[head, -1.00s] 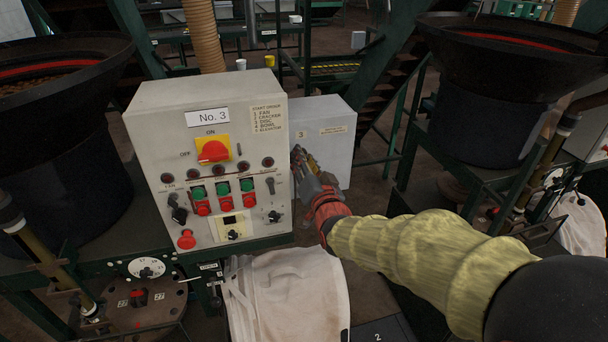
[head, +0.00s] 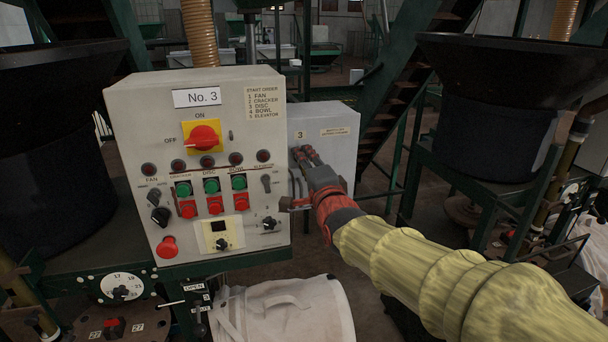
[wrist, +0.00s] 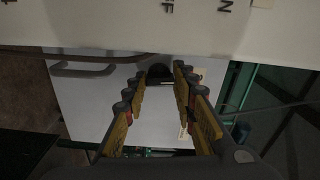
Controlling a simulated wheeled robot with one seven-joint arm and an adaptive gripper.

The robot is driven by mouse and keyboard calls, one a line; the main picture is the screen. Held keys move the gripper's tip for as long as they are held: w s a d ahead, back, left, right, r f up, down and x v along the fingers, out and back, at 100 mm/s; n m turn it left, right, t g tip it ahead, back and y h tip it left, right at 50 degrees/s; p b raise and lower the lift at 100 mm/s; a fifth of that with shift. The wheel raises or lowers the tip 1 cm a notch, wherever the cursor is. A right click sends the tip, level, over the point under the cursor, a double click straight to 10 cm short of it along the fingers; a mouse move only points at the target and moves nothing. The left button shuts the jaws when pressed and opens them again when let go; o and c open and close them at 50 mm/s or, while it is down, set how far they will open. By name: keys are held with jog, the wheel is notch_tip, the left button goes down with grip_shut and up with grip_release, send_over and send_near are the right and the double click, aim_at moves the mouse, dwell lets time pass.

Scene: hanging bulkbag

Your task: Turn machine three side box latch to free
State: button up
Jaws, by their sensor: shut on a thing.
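The side box (head: 338,150) is a pale grey box with a small "3" label, right of and behind the No. 3 control panel (head: 120,115). It also fills the middle of the wrist view (wrist: 95,105). My gripper (head: 305,155) is at the box's front face, beside the panel's right edge. In the wrist view its yellow-padded fingers (wrist: 160,76) are closed on a small dark latch (wrist: 160,70) on the box. My fingers hide the latch in the head view, and its turn position is not clear.
The panel has a red rotary switch (head: 204,138), several push buttons and knobs. A white bulk bag (head: 290,312) hangs below it. Dark hoppers stand left (head: 60,150) and right (head: 490,100). Green stairs (head: 400,75) rise behind the box.

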jog(key=shift+f+m+b, duration=0.1)
jog(key=shift+m+b, duration=0.5)
jog(key=o, duration=1.1)
jog(key=v, duration=1.2)
